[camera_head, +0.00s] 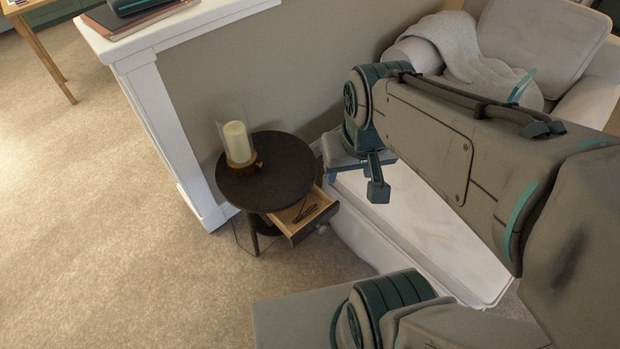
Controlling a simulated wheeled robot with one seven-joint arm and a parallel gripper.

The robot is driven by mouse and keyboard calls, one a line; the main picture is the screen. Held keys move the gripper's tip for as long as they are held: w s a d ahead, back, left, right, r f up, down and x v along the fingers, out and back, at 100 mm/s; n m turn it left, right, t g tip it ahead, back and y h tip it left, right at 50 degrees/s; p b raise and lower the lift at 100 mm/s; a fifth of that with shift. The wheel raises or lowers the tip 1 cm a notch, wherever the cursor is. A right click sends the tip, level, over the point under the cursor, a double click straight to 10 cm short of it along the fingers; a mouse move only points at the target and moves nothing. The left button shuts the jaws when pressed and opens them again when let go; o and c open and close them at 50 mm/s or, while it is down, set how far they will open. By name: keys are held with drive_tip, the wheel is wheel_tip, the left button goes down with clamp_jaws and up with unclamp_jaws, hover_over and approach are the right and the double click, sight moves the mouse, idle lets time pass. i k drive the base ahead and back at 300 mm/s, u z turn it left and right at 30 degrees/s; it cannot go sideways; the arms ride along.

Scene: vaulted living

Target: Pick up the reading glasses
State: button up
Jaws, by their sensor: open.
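The reading glasses (305,213) look like a small dark, thin shape lying inside the open drawer (285,216) of a round dark side table (258,192). Their outline is too small to make out in detail. My gripper (354,182) is open and empty, to the right of the drawer and higher in the picture, in front of the white sofa or chair. It is apart from the drawer and the glasses.
A candle in a glass holder (238,144) stands on the tabletop. A white-capped half wall (150,120) rises behind and left of the table. A white armchair with a grey throw (465,62) is at the right. Carpet (110,260) is clear at left.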

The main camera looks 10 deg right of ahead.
sight(298, 218)
drive_tip(key=u, duration=0.05)
drive_tip(key=k, duration=0.65)
drive_tip(key=u, duration=0.45)
drive_tip(key=i, duration=1.1)
drive_tip(key=z, duration=0.7)
